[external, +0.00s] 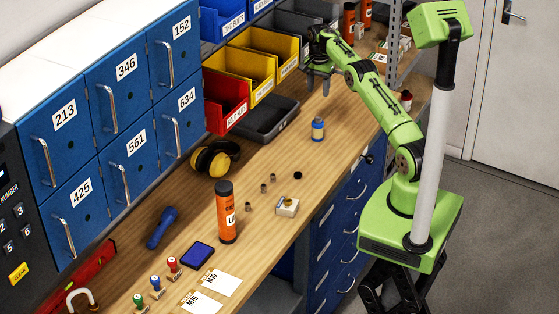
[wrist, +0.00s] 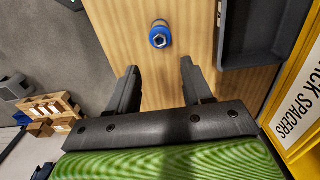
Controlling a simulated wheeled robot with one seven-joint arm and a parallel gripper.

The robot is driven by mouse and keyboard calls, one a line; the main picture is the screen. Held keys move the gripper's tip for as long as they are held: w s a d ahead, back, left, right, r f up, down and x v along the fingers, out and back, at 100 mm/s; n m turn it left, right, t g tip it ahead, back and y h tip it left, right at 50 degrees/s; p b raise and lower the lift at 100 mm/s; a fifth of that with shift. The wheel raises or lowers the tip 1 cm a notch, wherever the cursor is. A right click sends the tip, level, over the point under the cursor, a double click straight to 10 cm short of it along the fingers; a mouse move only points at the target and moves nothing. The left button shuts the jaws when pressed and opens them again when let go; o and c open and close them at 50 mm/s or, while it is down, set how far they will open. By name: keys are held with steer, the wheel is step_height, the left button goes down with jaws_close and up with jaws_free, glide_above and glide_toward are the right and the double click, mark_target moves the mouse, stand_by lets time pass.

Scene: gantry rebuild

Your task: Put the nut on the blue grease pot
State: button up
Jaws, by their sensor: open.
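The blue grease pot (external: 318,131) stands upright on the wooden bench, below my gripper in the external view. In the wrist view the pot (wrist: 152,41) is ahead of the fingertips, roughly centred between them but apart from both. A pale hexagonal piece with a darker middle, looking like the nut (wrist: 160,41), shows on top of the pot. In the external view it is too small to make out. My gripper (wrist: 159,68) is open with nothing between its fingers. It also shows in the external view (external: 318,91), raised above the bench.
A grey tray (external: 270,124) and red and yellow bins (external: 226,100) line the back beside the pot. Bench around the pot is clear.

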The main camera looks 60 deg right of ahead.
steer(key=a+r+n+t, duration=0.1)
steer(key=a+r+n, duration=0.3)
steer(key=a+r, duration=0.6)
steer(key=s+a+r+n+t+h, duration=0.15)
steer(key=s+a+r+n, duration=0.35)
steer(key=s+a+r, duration=0.5)
steer(key=s+a+r+n+t, duration=0.2)
steer(key=s+a+n, duration=0.2)
steer(key=s+a, duration=0.45)
steer(key=s+a+f+n+t+y, duration=0.1)
steer(key=s+a+f+n, duration=0.15)
steer(key=s, duration=0.35)
steer(key=s+a+f+n+y, duration=0.1)
steer(key=s+f+n, duration=0.25)
steer(key=s, duration=0.25)
step_height(320, 180, down, 7)
steer(key=m+b, duration=0.1)
steer(key=b, duration=0.5)
steer(key=shift+b, duration=0.4)
steer(key=shift+s+h, duration=0.15)
steer(key=shift+h, duration=0.1)
